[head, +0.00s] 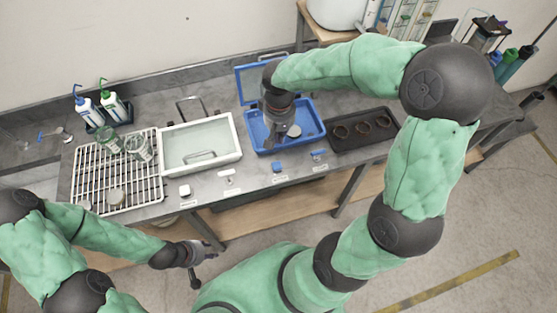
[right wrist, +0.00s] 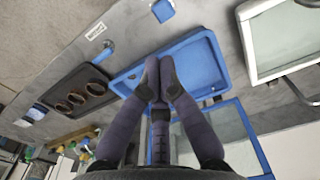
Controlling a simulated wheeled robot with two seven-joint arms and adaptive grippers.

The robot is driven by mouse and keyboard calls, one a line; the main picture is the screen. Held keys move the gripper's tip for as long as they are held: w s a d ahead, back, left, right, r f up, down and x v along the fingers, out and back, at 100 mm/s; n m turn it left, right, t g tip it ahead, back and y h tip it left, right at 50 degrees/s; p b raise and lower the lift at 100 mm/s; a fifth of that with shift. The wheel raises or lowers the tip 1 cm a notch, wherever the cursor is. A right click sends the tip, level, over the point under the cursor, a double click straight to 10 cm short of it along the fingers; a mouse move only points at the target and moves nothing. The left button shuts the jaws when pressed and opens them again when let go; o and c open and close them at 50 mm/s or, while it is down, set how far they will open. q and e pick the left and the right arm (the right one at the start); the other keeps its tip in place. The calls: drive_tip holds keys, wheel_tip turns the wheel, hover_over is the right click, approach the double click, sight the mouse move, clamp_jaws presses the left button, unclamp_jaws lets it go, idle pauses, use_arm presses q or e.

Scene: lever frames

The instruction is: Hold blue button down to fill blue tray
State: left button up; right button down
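The blue tray (head: 257,132) is set in the bench, with a blue-framed lid (head: 247,88) raised behind it. The tray also shows in the right wrist view (right wrist: 205,55). The blue button (head: 277,167) is on the bench front, below the tray; it shows at the top of the right wrist view (right wrist: 162,11). My right gripper (head: 275,140) is over the tray, away from the button. Its fingers meet in the right wrist view (right wrist: 159,75), with nothing seen between them. A pale round thing (head: 294,131) shows in the tray beside it. My left gripper (head: 205,252) is low before the bench; its fingers are unclear.
A white basin (head: 233,151) stands left of the blue tray, with a white button (head: 185,190) and white lever (head: 228,178) in front. A blue lever (head: 318,155) is right of the blue button. A dark tray (head: 345,143) with brown rings and a wire rack (head: 88,180) flank them.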

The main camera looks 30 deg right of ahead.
sight(279, 164)
wheel_tip(279, 164, down, 14)
drive_tip(key=b, duration=0.3)
idle(0.3)
drive_tip(key=shift+f, duration=0.1)
